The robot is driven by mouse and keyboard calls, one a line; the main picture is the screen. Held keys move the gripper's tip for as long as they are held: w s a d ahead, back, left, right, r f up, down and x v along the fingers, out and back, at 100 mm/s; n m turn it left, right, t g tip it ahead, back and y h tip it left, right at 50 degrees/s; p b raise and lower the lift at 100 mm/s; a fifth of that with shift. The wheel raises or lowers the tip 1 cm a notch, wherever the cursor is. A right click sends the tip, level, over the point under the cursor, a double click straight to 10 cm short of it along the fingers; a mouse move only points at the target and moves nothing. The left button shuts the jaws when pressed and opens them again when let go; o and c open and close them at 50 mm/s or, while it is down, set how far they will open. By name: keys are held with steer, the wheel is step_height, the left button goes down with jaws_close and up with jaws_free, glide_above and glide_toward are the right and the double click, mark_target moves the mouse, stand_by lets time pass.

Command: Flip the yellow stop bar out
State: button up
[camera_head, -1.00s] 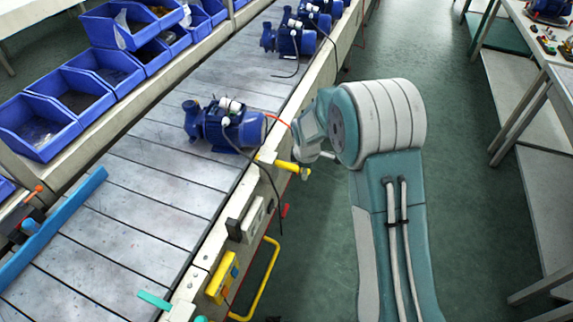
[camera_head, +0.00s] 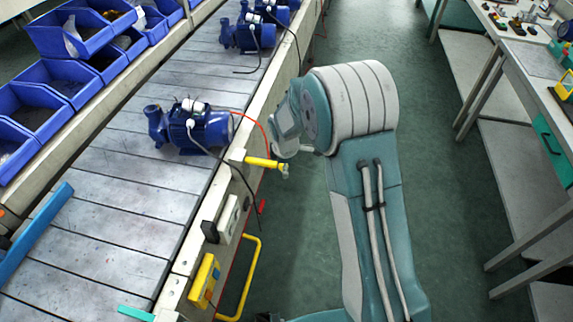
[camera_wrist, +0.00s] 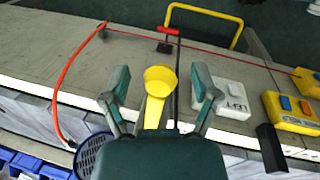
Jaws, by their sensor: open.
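The yellow stop bar (camera_head: 262,162) sits on the conveyor's near side rail and points out over the aisle, away from the belt, in the head view. In the wrist view the yellow bar (camera_wrist: 156,106) shows between my two fingers, with its round end towards the camera's far side. My gripper (camera_wrist: 160,82) is open, one finger on each side of the bar with gaps between. In the head view my gripper is close above the bar's outer end and partly hidden by my wrist; contact cannot be told.
A blue pump (camera_head: 190,128) stands on the belt beside the bar, with a red cable (camera_head: 262,125) near my wrist. A white switch box (camera_head: 229,218), a yellow button box (camera_head: 204,281) and a yellow hoop (camera_head: 252,280) line the rail. The aisle floor is open.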

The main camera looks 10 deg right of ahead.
step_height(320, 180, up, 12)
steer(key=s, duration=0.2)
steer(key=shift+f, duration=0.25)
steer(key=shift+s, duration=0.1)
steer(key=s+d+r+m+t, duration=0.1)
steer(key=s+d+r+m, duration=0.1)
steer(key=s+r+m, duration=0.3)
steer(key=s+d+r+m+t, duration=0.1)
steer(key=s+d+r+m, duration=0.15)
steer(key=s+r, duration=0.45)
steer(key=s+d+r+m, duration=0.1)
steer(key=s+m, duration=0.3)
steer(key=s, duration=0.4)
steer(key=s+d+r+m+t, duration=0.1)
steer(key=s+m, duration=0.3)
steer(key=s, duration=0.4)
steer(key=shift+s+d+r+m, duration=0.35)
steer(key=shift+d+r, duration=0.15)
steer(key=shift+r, duration=0.25)
steer(key=c, duration=0.3)
steer(key=shift+a, duration=0.2)
